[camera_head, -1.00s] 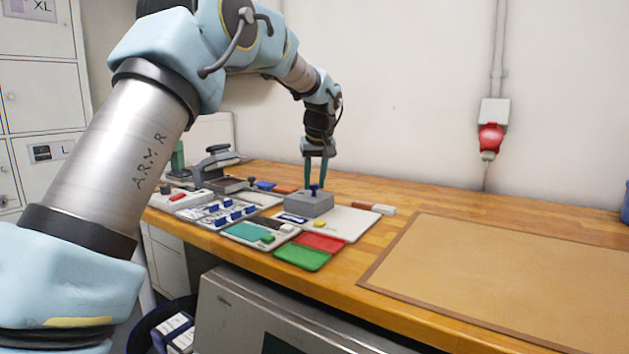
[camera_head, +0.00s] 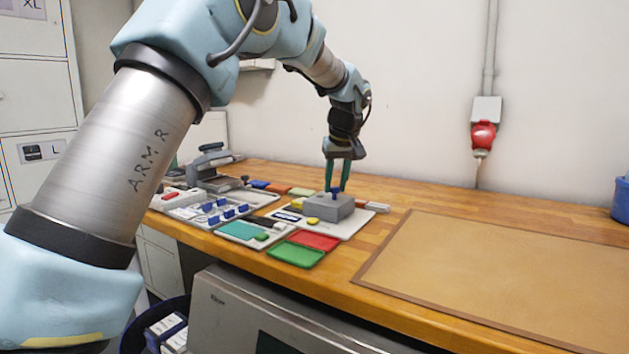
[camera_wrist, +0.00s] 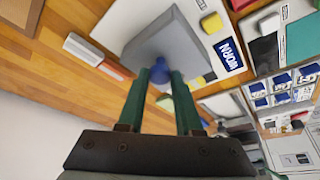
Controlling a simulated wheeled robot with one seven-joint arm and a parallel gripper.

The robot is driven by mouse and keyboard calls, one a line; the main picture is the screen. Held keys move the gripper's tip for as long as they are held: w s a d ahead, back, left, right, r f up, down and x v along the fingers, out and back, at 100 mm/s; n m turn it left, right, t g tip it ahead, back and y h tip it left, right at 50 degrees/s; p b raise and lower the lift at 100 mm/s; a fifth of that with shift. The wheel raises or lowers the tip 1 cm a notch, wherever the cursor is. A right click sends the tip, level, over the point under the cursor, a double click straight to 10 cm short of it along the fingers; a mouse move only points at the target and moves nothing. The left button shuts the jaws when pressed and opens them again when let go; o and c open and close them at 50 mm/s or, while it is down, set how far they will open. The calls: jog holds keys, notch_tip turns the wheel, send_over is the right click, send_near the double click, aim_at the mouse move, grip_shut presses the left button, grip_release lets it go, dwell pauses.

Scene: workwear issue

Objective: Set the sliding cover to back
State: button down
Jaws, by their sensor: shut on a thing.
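The sliding cover (camera_head: 329,209) is a grey block with a blue knob (camera_head: 335,192) on top. It sits on a white board (camera_head: 347,230) on the wooden bench. My gripper (camera_head: 337,188) comes down from above with green fingers, shut on the blue knob. In the wrist view the fingers close on either side of the blue knob (camera_wrist: 159,71), with the grey cover (camera_wrist: 172,40) beyond it. A yellow piece (camera_head: 313,220) lies on the board by the cover's front edge. What lies under the cover is hidden.
A red tray (camera_head: 314,240) and a green tray (camera_head: 295,254) lie in front of the board. A grey stamp-like device (camera_head: 209,166) stands at the back left. A brown mat (camera_head: 480,270) covers the right of the bench, bare on top.

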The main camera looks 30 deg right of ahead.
aim_at(346, 200)
jog(key=shift+s+d, duration=0.5)
jog(key=shift+s, duration=0.35)
jog(key=shift+s+d, duration=0.5)
jog(key=shift+s, duration=0.3)
jog(key=c, duration=0.6)
grip_release()
jog(key=shift+r, duration=0.1)
jog(key=v, duration=1)
jog(key=shift+s+r, duration=0.2)
jog(key=shift+r, duration=0.1)
jog(key=shift+a, duration=0.1)
